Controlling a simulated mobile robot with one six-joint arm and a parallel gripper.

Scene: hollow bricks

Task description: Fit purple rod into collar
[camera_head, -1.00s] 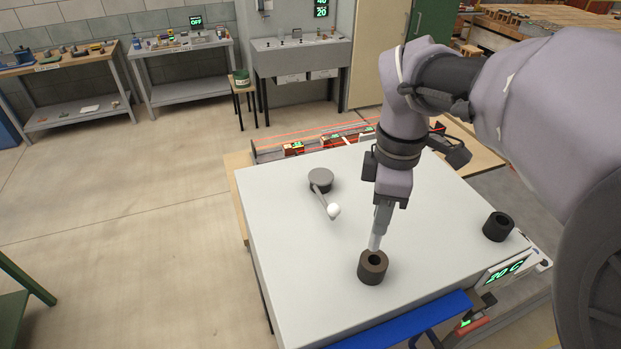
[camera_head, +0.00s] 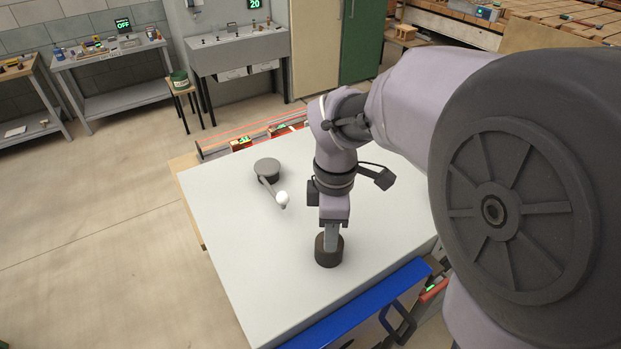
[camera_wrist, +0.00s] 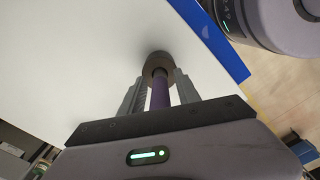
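A dark brown collar (camera_head: 328,252) stands on the pale tabletop (camera_head: 250,235), directly below my gripper (camera_head: 331,240). In the wrist view the collar (camera_wrist: 158,60) is beyond the fingertips, with its dark bore facing me. The purple rod (camera_wrist: 160,94) runs lengthwise between the two grey fingers of my gripper (camera_wrist: 160,85), which is shut on it. The rod's far end meets the collar's bore. How deep it sits inside is hidden. In the head view the rod cannot be made out behind the fingers.
A grey round base (camera_head: 267,170) with a lever ending in a white ball (camera_head: 282,198) stands left of my arm on the tabletop. A blue edge strip (camera_head: 360,305) with a dark handle (camera_head: 398,323) runs along the table's front. The tabletop left of the collar is clear.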

